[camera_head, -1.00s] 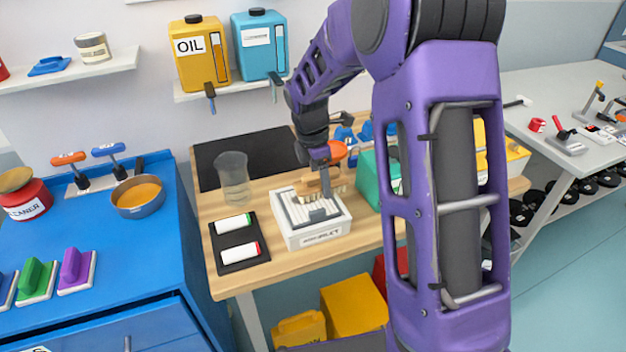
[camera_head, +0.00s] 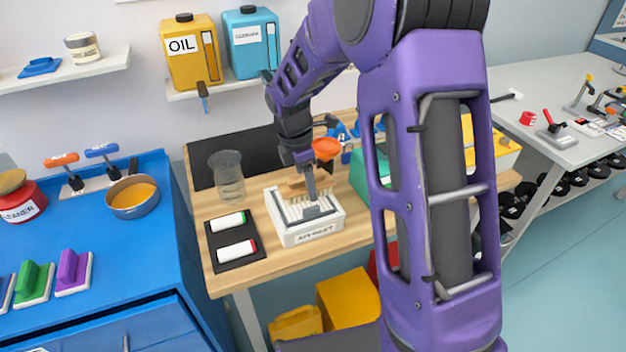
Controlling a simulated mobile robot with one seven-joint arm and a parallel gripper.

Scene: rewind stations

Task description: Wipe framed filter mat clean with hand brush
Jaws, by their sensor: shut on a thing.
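The framed filter mat (camera_head: 284,214) sits in a white box labelled as an air inlet, on the wooden bench. Pale slats show across its top, and a grey block with an upright stem stands at its middle. My gripper (camera_head: 304,164) points down over the back of the mat, shut on the hand brush (camera_head: 296,186). Only part of the brush's tan wooden body shows behind the stem. The fingertips are small, and I cannot tell whether the bristles touch the mat.
A clear beaker (camera_head: 228,177) stands left of the box. A black tray (camera_head: 221,252) with two white markers lies front left. An orange funnel (camera_head: 326,149) and a green bin (camera_head: 369,172) stand behind and right. My arm hides much of the bench's right side.

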